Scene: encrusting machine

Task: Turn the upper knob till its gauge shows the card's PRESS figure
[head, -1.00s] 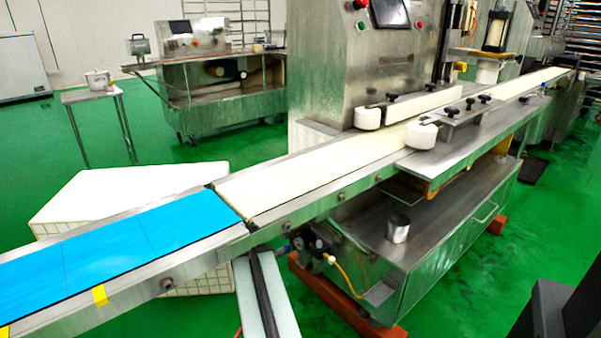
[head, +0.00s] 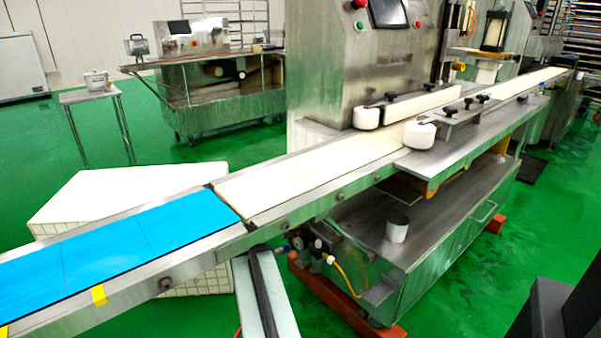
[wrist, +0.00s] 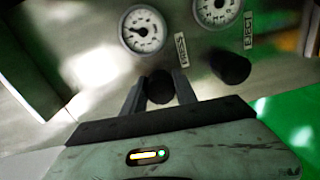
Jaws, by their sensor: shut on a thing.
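In the wrist view my gripper (wrist: 159,88) has its two fingers on either side of a round dark knob (wrist: 161,90) and is shut on it. A white round gauge (wrist: 145,30) sits just above this knob; its dark needle points to the left, and its figures are too small to read. A second gauge (wrist: 217,10) is cut off by the top edge, with a second dark knob (wrist: 231,67) below it, free of my gripper. Small labels stand beside the gauges, one next to the first (wrist: 181,48), not clearly readable. I cannot make out a card with a PRESS figure.
In the head view the steel machine (head: 375,75) carries a long conveyor with a white belt (head: 310,175) and a blue belt (head: 120,240). An orange-yellow hose (head: 345,278) hangs near the machine's lower left corner.

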